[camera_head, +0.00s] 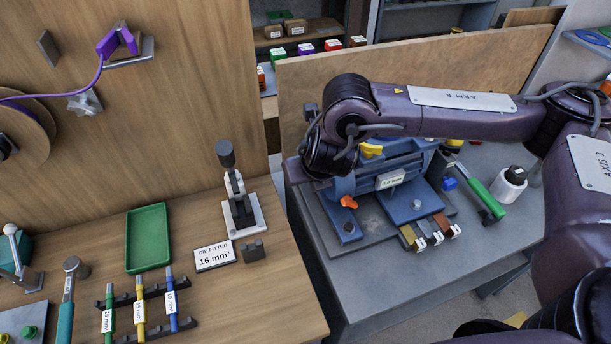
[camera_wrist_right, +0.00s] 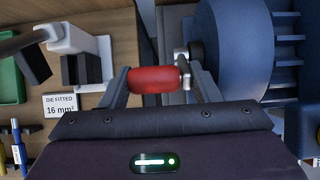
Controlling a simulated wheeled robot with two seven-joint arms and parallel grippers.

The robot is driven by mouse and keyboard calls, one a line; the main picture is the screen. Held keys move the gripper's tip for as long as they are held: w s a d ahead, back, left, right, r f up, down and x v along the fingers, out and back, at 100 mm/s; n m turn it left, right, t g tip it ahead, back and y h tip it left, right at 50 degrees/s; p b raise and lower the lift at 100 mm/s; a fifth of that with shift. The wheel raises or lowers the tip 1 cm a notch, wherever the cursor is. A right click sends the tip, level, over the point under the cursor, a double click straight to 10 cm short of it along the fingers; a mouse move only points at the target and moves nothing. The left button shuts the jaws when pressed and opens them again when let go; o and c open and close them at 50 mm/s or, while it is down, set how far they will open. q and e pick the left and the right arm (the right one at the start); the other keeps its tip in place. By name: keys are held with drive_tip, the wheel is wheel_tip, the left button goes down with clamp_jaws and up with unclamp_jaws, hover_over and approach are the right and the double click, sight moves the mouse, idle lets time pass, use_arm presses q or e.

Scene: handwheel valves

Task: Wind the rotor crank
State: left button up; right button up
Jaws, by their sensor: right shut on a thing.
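The blue motor (camera_head: 385,178) stands on a grey bench on the right, and its rounded body (camera_wrist_right: 238,50) fills the upper right of the wrist view. The rotor crank has a red grip (camera_wrist_right: 155,80) beside a short metal crank arm (camera_wrist_right: 187,72) at the motor's shaft end. My right gripper (camera_wrist_right: 163,84) is shut on the red grip, one finger on each side. In the head view my right arm's wrist covers the motor's left end, so the crank and fingertips are hidden there. My left gripper is not in view.
A wooden bench at left holds a crimping press (camera_head: 238,205), a "DIE FITTED 16 mm²" sign (camera_head: 214,256), a green tray (camera_head: 148,238) and a rack of coloured tools. A wooden panel (camera_head: 420,80) rises behind.

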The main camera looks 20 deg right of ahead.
drive_tip(key=shift+s+f, duration=0.1)
drive_tip(key=shift+s, duration=0.05)
drive_tip(key=shift+t, duration=0.3)
drive_tip(key=o, duration=0.7)
drive_tip(key=p+v, duration=0.1)
drive_tip(key=v, duration=0.7)
drive_tip(key=shift+f, duration=0.1)
